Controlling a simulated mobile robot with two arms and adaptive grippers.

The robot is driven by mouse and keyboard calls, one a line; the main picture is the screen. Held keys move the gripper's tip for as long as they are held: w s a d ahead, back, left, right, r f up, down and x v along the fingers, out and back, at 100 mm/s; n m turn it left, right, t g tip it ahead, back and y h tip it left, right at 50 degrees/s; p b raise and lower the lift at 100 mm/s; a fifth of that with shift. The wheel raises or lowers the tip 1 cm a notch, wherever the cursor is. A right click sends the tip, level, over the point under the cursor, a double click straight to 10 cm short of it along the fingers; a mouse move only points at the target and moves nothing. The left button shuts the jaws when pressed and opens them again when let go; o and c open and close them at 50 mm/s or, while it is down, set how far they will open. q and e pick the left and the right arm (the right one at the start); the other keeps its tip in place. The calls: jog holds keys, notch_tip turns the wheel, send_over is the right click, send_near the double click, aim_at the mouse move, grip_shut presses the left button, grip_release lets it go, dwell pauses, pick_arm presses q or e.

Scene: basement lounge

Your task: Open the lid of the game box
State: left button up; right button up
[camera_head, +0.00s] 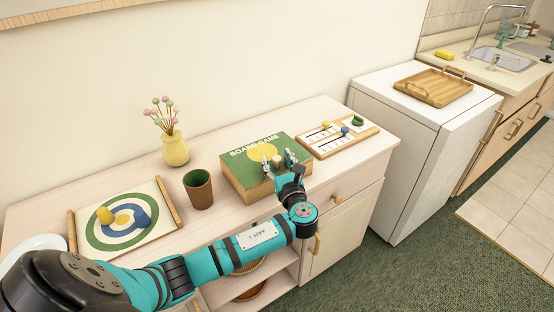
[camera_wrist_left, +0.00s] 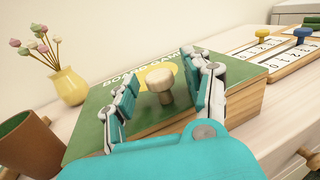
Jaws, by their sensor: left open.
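The game box (camera_head: 240,162) sits on the wooden cabinet, with a green lid marked "BOARD GAME", a yellow circle and wooden sides. Its lid looks closed. It also shows in the left wrist view (camera_wrist_left: 245,103). A wooden knob (camera_wrist_left: 160,84) stands on the lid near its front edge. My left gripper (camera_head: 277,161) is over the front part of the lid. In the left wrist view its two fingers (camera_wrist_left: 160,90) are spread on either side of the knob, with gaps between. Whether the fingertips touch the lid is hard to tell. My right gripper is not in view.
A brown cup (camera_head: 199,190) stands close left of the box, and a yellow vase (camera_head: 174,149) with flowers stands behind it. A scoring board (camera_head: 350,143) lies to the right. A target board (camera_head: 165,224) lies at the left. The cabinet top (camera_head: 232,221) is bare in front of the cup.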

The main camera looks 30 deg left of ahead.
pick_arm(q)
jog(key=shift+w+a, duration=0.2)
grip_shut()
dwell(0.3)
